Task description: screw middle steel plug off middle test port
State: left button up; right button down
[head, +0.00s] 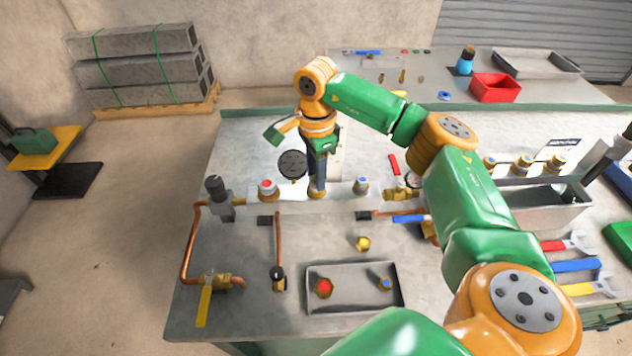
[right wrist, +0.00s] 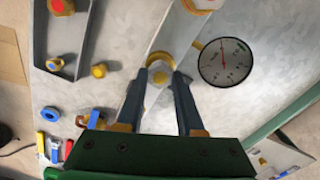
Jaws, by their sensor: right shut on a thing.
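My right gripper (head: 317,182) points straight down over the middle of the pale manifold block (head: 340,190). Its two fingers (right wrist: 161,78) are shut on the middle steel plug (right wrist: 160,66), which sits at the brass middle test port (head: 316,195). The gripper mostly hides the plug in the head view. I cannot tell whether the plug's thread is still engaged. My left gripper is not in view.
A round gauge (head: 292,164) stands close behind the gripper. In front, a grey tray (head: 354,302) holds a red-marked brass piece (head: 324,288) and a blue-marked one (head: 386,284). A loose brass piece (head: 363,243) lies behind the tray. Copper pipes (head: 190,240) run at the left.

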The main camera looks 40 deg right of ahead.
jog(key=n, duration=1.9)
jog(key=shift+r, duration=0.1)
notch_tip(320, 180, up, 6)
jog(key=p, duration=0.5)
jog(key=shift+r+p, duration=0.15)
jog(key=shift+p, duration=0.25)
jog(key=shift+f, duration=0.2)
